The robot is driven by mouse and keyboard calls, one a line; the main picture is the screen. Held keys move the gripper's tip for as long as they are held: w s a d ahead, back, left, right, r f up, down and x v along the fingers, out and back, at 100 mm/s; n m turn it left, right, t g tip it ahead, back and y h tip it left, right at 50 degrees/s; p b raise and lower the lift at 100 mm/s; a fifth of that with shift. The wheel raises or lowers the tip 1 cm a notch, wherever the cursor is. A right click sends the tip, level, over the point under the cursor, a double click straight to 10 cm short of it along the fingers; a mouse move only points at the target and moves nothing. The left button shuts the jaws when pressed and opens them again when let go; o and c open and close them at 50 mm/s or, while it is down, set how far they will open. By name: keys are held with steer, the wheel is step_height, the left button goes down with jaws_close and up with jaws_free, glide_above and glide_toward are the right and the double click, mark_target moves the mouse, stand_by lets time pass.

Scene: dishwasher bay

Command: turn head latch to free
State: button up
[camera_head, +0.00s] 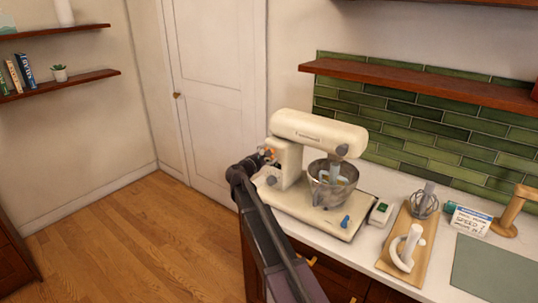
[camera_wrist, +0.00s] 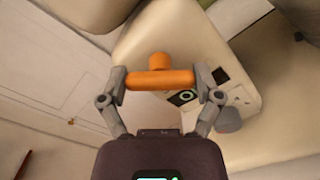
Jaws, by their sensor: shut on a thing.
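The cream stand mixer (camera_head: 288,160) stands on the counter at the centre of the head view, its head (camera_head: 312,128) level above the metal bowl (camera_head: 325,192). The orange head latch (camera_wrist: 160,79) is a crossbar with a short round stub, set against the mixer's cream side in the wrist view. My gripper (camera_wrist: 161,83) is shut on the latch, with one grey finger at each end of the crossbar. In the head view my gripper (camera_head: 264,157) reaches the mixer's rear left side and hides most of the latch.
A wooden board (camera_head: 410,238) with a white beater (camera_head: 405,250) and a whisk (camera_head: 425,203) lies right of the mixer. A wooden shelf (camera_head: 420,83) overhangs the back. The floor at left is clear.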

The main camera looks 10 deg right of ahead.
steer(key=m, duration=0.4)
steer(key=shift+m, duration=0.4)
steer(key=m, duration=0.4)
steer(key=shift+m, duration=0.4)
steer(key=o, duration=0.9)
steer(key=shift+s+a, duration=0.1)
steer(key=v, duration=1.1)
steer(key=shift+s+a, duration=0.3)
